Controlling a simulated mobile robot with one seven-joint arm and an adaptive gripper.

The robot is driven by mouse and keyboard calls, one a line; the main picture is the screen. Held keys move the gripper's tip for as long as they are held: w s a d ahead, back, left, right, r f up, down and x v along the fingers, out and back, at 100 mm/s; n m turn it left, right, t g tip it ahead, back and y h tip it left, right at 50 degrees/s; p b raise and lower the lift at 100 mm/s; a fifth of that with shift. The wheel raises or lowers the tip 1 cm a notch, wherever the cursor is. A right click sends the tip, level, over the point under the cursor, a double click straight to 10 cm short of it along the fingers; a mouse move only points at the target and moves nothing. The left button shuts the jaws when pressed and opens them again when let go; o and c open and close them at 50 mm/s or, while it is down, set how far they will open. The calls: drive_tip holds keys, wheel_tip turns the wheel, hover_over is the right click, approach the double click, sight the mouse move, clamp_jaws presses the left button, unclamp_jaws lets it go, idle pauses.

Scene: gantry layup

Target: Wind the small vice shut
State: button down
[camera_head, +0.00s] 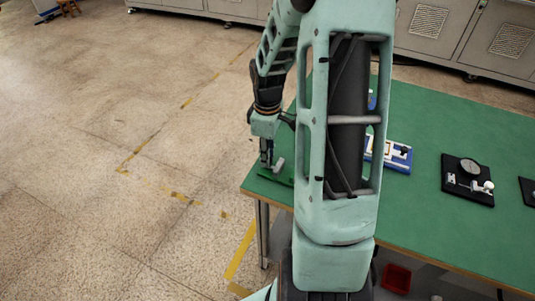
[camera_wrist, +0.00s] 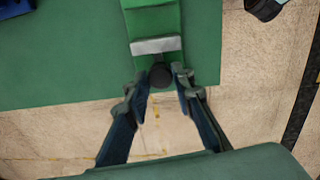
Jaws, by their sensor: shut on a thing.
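The small vice is green with a pale grey jaw block and sits at the table's near left corner. In the wrist view its green body (camera_wrist: 152,20) runs up from the grey jaw block (camera_wrist: 157,45), and a round dark knob (camera_wrist: 160,75) sits at its near end. My gripper (camera_wrist: 160,80) has one finger on each side of the knob and is shut on it. In the head view my gripper (camera_head: 267,163) points down beside the grey part of the vice (camera_head: 279,165). I cannot tell how wide the vice's jaw gap is.
The green table (camera_head: 440,120) also holds a blue and white fixture (camera_head: 398,153) and a black board with a dial gauge (camera_head: 468,182). A red bin (camera_head: 396,278) is under the table. Open floor lies left, with grey cabinets (camera_head: 440,30) behind.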

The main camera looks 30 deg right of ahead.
drive_tip(key=m+b, duration=0.1)
drive_tip(key=m, duration=0.3)
drive_tip(key=shift+m, duration=0.4)
drive_tip(key=m, duration=0.4)
drive_tip(key=shift+b, duration=0.3)
drive_tip(key=c, duration=1.7)
unclamp_jaws()
drive_tip(key=shift+o, duration=0.2)
drive_tip(key=shift+r, duration=0.15)
wheel_tip(320, 180, up, 12)
